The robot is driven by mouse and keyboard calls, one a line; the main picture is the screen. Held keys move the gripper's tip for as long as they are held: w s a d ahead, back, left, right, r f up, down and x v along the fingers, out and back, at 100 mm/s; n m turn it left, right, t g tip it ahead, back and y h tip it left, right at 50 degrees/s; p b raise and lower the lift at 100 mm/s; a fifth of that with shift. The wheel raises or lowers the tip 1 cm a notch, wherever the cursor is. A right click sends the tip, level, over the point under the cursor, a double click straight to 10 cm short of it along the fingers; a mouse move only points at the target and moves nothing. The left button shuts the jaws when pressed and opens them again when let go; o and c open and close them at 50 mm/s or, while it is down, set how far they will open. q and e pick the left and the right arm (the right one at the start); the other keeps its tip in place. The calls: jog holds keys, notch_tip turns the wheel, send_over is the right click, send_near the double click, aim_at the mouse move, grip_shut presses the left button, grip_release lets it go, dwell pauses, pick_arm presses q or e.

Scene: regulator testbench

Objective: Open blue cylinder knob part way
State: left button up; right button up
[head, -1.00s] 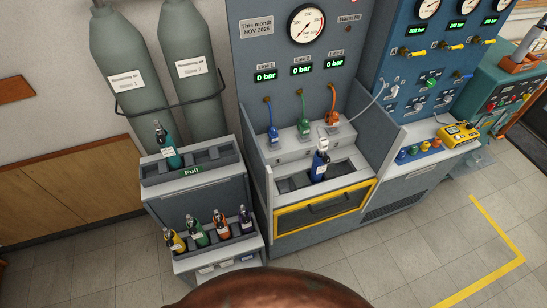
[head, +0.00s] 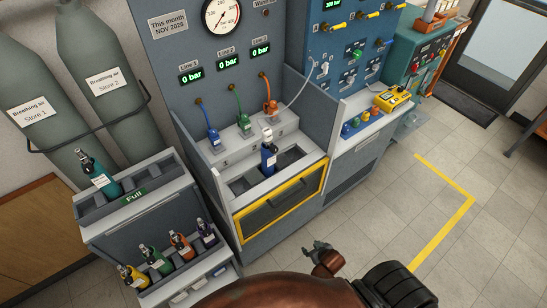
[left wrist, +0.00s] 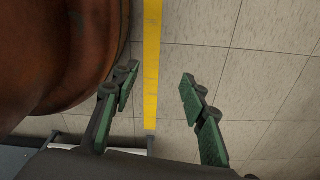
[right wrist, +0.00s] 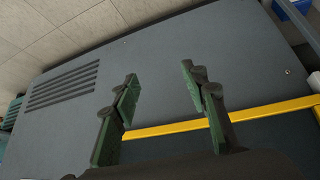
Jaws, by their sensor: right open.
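The blue cylinder (head: 268,160) stands upright in the front bay of the test bench in the head view. A pale fitting and dark valve top it; its knob (head: 267,140) is too small to make out its setting. My right gripper (head: 316,249) is low in front of the bench, apart from the cylinder. In the right wrist view the right gripper (right wrist: 160,85) is open and empty, facing a grey panel. My left gripper (left wrist: 158,80) is open and empty over the floor in the left wrist view; the head view does not show it.
The bay's yellow-framed front door (head: 285,200) is below the cylinder. Blue, green and orange hoses (head: 240,115) hang behind it. A rack (head: 105,225) with several small cylinders stands left. The tiled floor (head: 370,215) at the right is clear.

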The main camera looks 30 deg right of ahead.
aim_at(276, 152)
jog(key=w+a+r+t+y+b, duration=0.15)
jog(key=w+r+t, duration=0.4)
jog(key=r, duration=0.95)
jog(key=w+r+t+y+b, duration=0.1)
jog(key=w+r+t+b, duration=0.1)
jog(key=w+r, duration=0.95)
jog(key=w+a+r+t+y+b, duration=0.1)
jog(key=w+r+t, duration=0.25)
jog(key=r, duration=1.45)
jog(key=shift+m+t+h, duration=0.25)
jog(key=shift+m+t, duration=0.05)
jog(key=shift+m, duration=0.1)
jog(key=w, duration=0.6)
jog(key=shift+a+b, duration=0.3)
jog(key=shift+b, duration=0.1)
pick_arm(q)
notch_tip(276, 152, down, 6)
jog(key=s, duration=0.2)
jog(key=shift+s, duration=0.3)
jog(key=shift+a+f, duration=0.1)
